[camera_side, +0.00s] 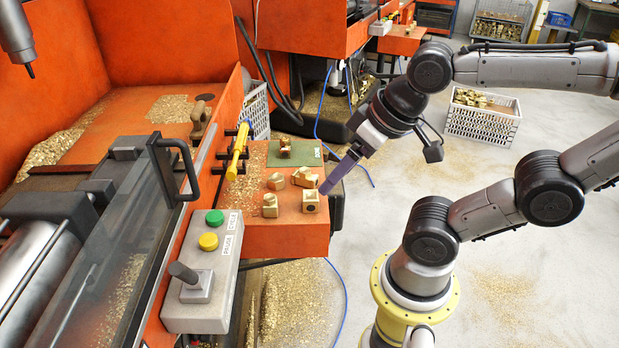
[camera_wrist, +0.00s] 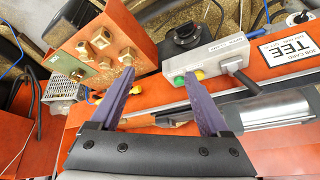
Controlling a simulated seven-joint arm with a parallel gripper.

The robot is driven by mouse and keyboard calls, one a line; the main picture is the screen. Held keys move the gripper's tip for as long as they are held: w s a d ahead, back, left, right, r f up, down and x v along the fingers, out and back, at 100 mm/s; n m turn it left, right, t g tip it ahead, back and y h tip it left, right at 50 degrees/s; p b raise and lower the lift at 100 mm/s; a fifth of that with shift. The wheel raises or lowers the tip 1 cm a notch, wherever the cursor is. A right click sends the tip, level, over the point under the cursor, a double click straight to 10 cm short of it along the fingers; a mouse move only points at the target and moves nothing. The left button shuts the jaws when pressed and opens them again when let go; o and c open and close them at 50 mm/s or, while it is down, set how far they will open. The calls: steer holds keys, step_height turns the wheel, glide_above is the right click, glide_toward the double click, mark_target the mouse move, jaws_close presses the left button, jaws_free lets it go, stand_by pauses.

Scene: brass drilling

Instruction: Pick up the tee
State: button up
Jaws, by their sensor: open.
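Several brass fittings lie on an orange shelf (camera_side: 285,236). Among them are a block with a dark round opening (camera_side: 310,201) near the right front, an upright fitting (camera_side: 270,205) at the front left, a piece (camera_side: 276,181) behind it and a branched-looking piece (camera_side: 304,177). Another fitting (camera_side: 285,146) sits on a green mat (camera_side: 307,155). I cannot tell surely which is the tee. My gripper (camera_side: 326,189) is open and empty, its purple fingers pointing down-left by the shelf's right edge. In the wrist view, its fingers (camera_wrist: 160,78) are spread, with the fittings (camera_wrist: 101,38) beyond, upper left.
A grey control box (camera_side: 210,265) with green and yellow buttons stands left of the shelf. A yellow-handled tool (camera_side: 238,150) hangs on the orange machine wall. A job card (camera_wrist: 290,46) reading TEE shows in the wrist view. Open floor lies right of the shelf.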

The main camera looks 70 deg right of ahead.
steer(key=w+r+m+t, duration=0.1)
steer(key=w+r+m, duration=0.2)
steer(key=w+m, duration=0.6)
steer(key=m+g, duration=0.2)
steer(key=m, duration=2.3)
glide_above(305, 170)
steer(key=s, duration=0.5)
step_height(305, 170, down, 15)
steer(key=x, duration=0.8)
steer(key=shift+d+f, duration=0.2)
steer(key=shift+d, duration=0.05)
steer(key=shift+x, duration=2.7)
steer(key=shift+s+a+f, duration=0.1)
steer(key=shift+s+a, duration=0.05)
steer(key=shift+a, duration=0.05)
